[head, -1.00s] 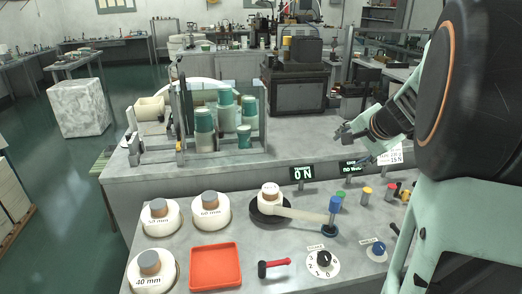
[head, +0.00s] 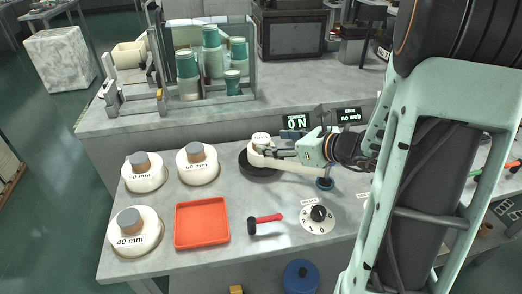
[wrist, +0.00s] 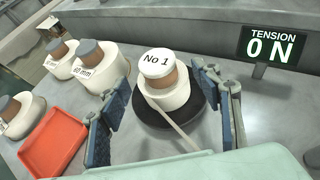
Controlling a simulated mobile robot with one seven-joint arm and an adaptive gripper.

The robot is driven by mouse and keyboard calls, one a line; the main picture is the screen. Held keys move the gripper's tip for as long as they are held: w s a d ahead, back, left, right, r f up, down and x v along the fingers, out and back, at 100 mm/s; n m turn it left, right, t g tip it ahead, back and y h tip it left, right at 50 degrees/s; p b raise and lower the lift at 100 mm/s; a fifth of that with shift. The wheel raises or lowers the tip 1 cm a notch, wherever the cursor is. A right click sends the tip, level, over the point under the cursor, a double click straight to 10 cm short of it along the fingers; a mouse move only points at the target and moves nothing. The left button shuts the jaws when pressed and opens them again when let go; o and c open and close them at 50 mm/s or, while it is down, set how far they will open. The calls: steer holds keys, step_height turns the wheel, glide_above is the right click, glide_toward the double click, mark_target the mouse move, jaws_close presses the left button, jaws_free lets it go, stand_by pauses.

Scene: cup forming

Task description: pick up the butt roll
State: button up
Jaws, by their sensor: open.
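The butt roll, a small white roll with a brown core and a "No 1" top label (wrist: 158,72), sits on a round black plate (wrist: 150,118). It also shows in the head view (head: 259,143), partly hidden by my gripper (head: 282,153). In the wrist view my gripper (wrist: 160,85) is open, with one blue-padded finger to the left of the roll and one to the right. Gaps show between the pads and the roll. How deep the fingers reach is hard to tell.
Full rolls marked 40 mm (head: 133,233), 50 mm (head: 143,173) and 60 mm (head: 197,165) stand at the left. A tension display (wrist: 270,45) stands behind, reading 0 N.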

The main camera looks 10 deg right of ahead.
mark_target(262, 138)
steer(key=x, duration=0.4)
steer(key=r+x, duration=0.1)
steer(key=shift+w+a+f, duration=0.25)
steer(key=shift+w+a, duration=0.15)
steer(key=shift+w, duration=0.05)
steer(key=c, duration=1.4)
steer(key=shift+r, duration=0.15)
